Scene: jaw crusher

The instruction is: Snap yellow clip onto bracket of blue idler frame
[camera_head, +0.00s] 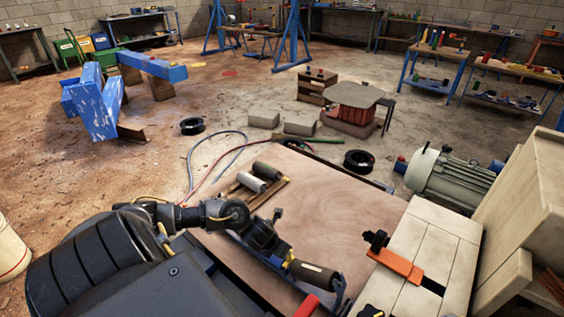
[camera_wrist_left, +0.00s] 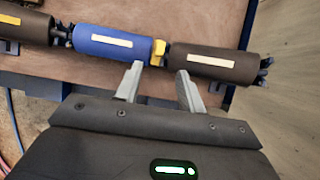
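In the left wrist view a blue roller (camera_wrist_left: 112,42) with a pale label lies between two dark rollers. The right dark roller (camera_wrist_left: 210,63) has a similar label. A small yellow clip (camera_wrist_left: 158,53) sits at the gap between blue and right dark rollers; I cannot tell whether it is seated on a bracket. Blue frame parts (camera_wrist_left: 40,86) show below the rollers. My left gripper (camera_wrist_left: 160,70) is open, its fingertips apart just below the clip, nothing visibly held. In the head view my left arm (camera_head: 205,217) covers part of the idler; one dark roller (camera_head: 312,270) shows. My right gripper is out of view.
A wooden board (camera_head: 340,205) lies around the idler, with two loose rollers (camera_head: 250,181) on its far left. The pale machine block (camera_head: 425,240) with an orange plate (camera_head: 395,264) stands right. A motor (camera_head: 447,180) is beyond it. The board's middle is clear.

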